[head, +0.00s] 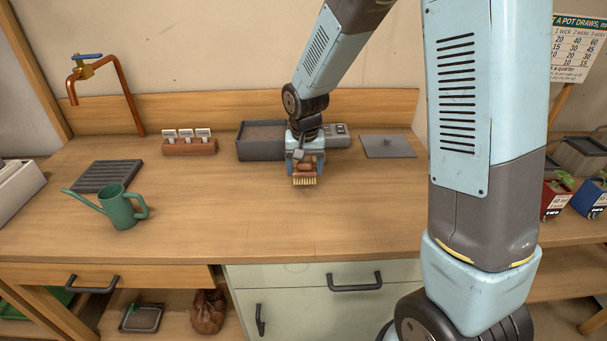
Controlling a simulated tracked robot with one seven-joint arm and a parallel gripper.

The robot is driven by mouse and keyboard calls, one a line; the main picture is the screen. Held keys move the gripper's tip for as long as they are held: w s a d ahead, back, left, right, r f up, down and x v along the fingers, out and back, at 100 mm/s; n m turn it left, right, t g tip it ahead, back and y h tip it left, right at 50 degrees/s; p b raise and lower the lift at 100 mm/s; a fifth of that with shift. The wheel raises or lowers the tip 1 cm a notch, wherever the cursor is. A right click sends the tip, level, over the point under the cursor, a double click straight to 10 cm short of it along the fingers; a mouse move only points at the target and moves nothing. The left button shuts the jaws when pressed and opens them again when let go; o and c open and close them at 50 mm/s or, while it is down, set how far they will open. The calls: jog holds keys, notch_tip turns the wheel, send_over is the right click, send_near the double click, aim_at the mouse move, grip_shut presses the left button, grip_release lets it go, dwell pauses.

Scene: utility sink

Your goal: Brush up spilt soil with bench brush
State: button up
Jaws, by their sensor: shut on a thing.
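My gripper (305,158) hangs over the wooden bench top (230,210), right of its middle, pointing down. It is shut on the bench brush (304,180), which has a reddish-brown body and pale bristles facing down. The bristles are at or just above the bench surface; I cannot tell whether they touch. A dark grey tray (262,152) of brown soil stands just behind and left of the gripper. I cannot make out clear spilt soil on the bench; any under the brush is hidden.
A green watering can (120,207) and a dark slatted rack (105,176) stand at left, below a copper tap (115,85). A reddish holder with white labels (189,143) is at the back. A flat grey lid (386,146) lies right of the gripper. The bench front is clear.

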jog(key=shift+w+r, duration=0.15)
jog(key=shift+r, duration=0.25)
jog(key=shift+a+r, duration=0.1)
jog(key=shift+r, duration=2.05)
jog(key=shift+s, duration=0.2)
